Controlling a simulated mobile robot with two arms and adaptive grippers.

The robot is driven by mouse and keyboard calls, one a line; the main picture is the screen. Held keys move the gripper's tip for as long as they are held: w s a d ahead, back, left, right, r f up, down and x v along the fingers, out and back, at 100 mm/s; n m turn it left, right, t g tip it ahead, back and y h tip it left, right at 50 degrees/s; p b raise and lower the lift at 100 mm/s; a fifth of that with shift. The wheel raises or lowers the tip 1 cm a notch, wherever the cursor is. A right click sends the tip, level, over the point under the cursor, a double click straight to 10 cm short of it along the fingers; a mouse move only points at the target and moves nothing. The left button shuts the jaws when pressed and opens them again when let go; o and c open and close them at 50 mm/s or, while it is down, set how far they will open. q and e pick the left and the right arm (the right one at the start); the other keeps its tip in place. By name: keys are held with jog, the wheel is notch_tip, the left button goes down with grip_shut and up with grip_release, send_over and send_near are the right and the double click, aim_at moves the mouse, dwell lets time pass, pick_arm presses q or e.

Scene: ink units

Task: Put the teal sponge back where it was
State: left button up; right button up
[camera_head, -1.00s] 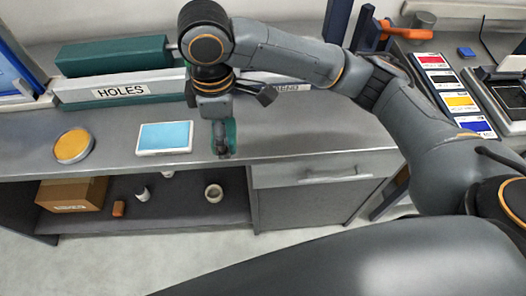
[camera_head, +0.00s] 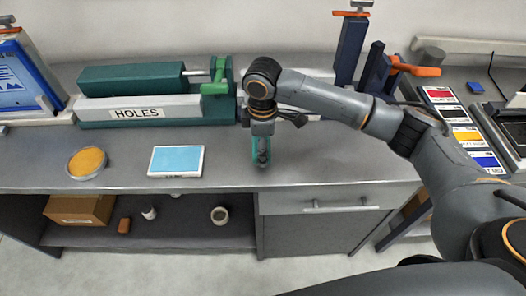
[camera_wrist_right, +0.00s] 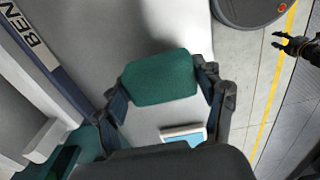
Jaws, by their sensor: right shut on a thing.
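The teal sponge (camera_wrist_right: 160,78) is between the fingers of my right gripper (camera_wrist_right: 163,92), which is shut on it. In the head view the sponge (camera_head: 254,152) shows as a teal edge beside the fingers of the right gripper (camera_head: 262,158). The gripper points down near the front of the grey bench (camera_head: 330,170), right of a light-blue pad. I cannot tell whether the sponge touches the bench top. My left gripper (camera_wrist_right: 280,42) shows small at the right of the wrist view, fingers apart and empty; it is outside the head view.
The light-blue pad (camera_head: 176,161) and an orange round dish (camera_head: 87,162) lie on the bench. A green and white HOLES tool (camera_head: 140,108) stands behind them. Color cards (camera_head: 465,135) lie on the right table. The shelf below holds a cardboard box (camera_head: 78,209). Bench around the gripper is clear.

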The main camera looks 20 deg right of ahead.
jog(key=f+p, duration=0.1)
jog(key=f, duration=0.2)
jog(key=shift+d+f, duration=0.1)
jog(key=shift+d, duration=0.1)
jog(key=shift+f, duration=0.1)
jog(key=shift+f, duration=0.1)
jog(key=o, duration=1.1)
notch_tip(320, 180, up, 12)
jog(key=shift+r+b, duration=0.15)
jog(key=shift+b, duration=0.9)
